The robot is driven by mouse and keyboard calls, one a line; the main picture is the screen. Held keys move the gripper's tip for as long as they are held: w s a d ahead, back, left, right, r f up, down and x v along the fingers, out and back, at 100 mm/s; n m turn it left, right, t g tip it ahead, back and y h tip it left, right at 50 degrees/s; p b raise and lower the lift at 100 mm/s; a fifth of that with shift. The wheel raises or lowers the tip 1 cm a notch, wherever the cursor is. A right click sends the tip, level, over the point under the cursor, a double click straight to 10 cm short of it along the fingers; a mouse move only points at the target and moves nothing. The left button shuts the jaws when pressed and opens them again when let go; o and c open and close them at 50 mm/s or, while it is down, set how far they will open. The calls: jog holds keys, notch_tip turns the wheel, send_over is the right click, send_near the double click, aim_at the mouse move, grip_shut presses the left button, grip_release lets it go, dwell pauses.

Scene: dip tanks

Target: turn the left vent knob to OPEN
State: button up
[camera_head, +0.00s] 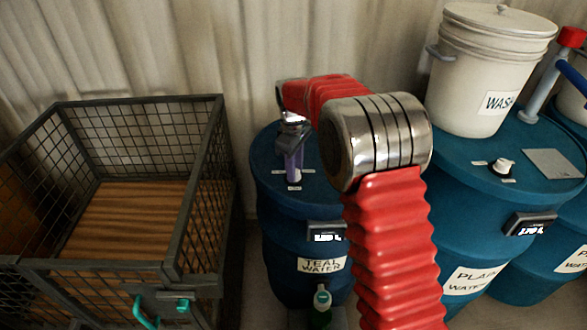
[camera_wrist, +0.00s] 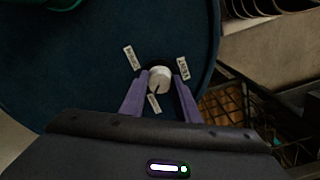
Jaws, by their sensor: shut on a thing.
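The left vent knob (camera_wrist: 159,80) is small and white, on the dark blue lid (camera_wrist: 75,75) of the barrel labelled TEAL WATER (camera_head: 322,265). My gripper (camera_wrist: 160,82) has its purple fingers on either side of the knob, shut on it. In the head view my gripper (camera_head: 293,165) reaches down onto the lid, and the fingers mostly hide the knob. Three small white labels surround the knob; one on the right (camera_wrist: 183,68) seems to read VENT. A dark mark on the knob appears to point toward the lower label (camera_wrist: 153,103). I cannot read OPEN for certain.
A wire-mesh cage cart (camera_head: 200,180) with a wooden floor stands close left of the barrel. To the right, another blue barrel (camera_head: 480,230) carries a white WASH bucket (camera_head: 480,85), a second white knob (camera_head: 502,166) and a grey plate (camera_head: 553,163). A curtain hangs behind.

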jog(key=shift+m, duration=1.3)
jog(key=m, duration=0.6)
jog(key=shift+s, duration=0.1)
jog(key=m, duration=0.4)
jog(key=shift+a+m+g, duration=0.1)
jog(key=shift+m+g, duration=0.2)
jog(key=shift+m, duration=0.1)
jog(key=m, duration=0.4)
jog(key=shift+a+m, duration=0.1)
jog(key=shift+m, duration=0.2)
jog(key=o, duration=1.1)
jog(key=shift+c, duration=0.2)
